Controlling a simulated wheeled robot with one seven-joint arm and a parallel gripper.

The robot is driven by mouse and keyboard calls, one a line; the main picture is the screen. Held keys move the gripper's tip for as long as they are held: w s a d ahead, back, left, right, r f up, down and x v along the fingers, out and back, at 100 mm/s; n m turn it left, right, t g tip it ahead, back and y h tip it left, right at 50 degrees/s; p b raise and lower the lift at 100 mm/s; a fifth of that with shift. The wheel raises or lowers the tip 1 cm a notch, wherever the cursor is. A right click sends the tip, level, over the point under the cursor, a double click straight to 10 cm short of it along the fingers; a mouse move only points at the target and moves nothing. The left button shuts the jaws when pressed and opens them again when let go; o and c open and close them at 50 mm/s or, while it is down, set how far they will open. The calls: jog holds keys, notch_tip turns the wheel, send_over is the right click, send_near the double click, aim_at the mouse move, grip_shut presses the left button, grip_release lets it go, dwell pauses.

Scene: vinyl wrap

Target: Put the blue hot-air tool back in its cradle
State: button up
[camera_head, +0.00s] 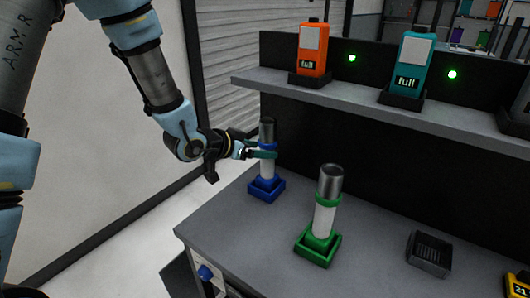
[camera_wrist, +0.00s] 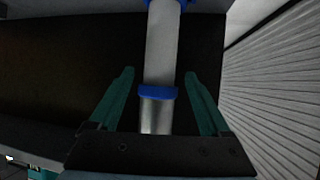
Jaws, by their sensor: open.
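The blue hot-air tool (camera_head: 267,170) has a white body, blue collars and a dark metal nozzle. It stands upright in the blue cradle (camera_head: 266,193) on the bench, and its base appears to be down inside the cradle. My gripper (camera_head: 272,151) is level with the tool's upper part, reaching in from the left. In the wrist view, the tool (camera_wrist: 161,48) lies between the two teal fingers of my gripper (camera_wrist: 159,73), with a gap on each side. My gripper is open.
A green-collared tool (camera_head: 326,217) stands in a green cradle (camera_head: 318,248) to the right. A dark tray (camera_head: 430,254) sits further right. The shelf (camera_head: 345,97) above carries an orange unit (camera_head: 313,50) and a teal unit (camera_head: 413,60).

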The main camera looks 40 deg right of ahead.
jog(key=b+v, duration=0.1)
jog(key=v, duration=0.8)
jog(key=shift+a+r, duration=0.15)
jog(key=shift+a, duration=0.05)
jog(key=w+a+f+n+t+y, duration=0.1)
jog(key=w+a+n+t+y, duration=0.2)
jog(key=a, duration=0.5)
jog(key=w+a+f+n+y, duration=0.1)
jog(key=w+a+n+y, duration=0.2)
jog(key=w+a, duration=0.35)
jog(key=w+a+n+t+y, duration=0.2)
jog(key=w+a+y, duration=0.15)
jog(key=a, duration=0.45)
jog(key=s+a+n+g+y, duration=0.1)
jog(key=s+a+n, duration=0.3)
jog(key=a, duration=0.4)
jog(key=s+a+n+g+y, duration=0.1)
jog(key=s+a+n+g, duration=0.2)
jog(key=a, duration=0.5)
jog(key=shift+s+n+y, duration=0.35)
jog(key=shift+s+n, duration=0.15)
jog(key=shift+s, duration=0.25)
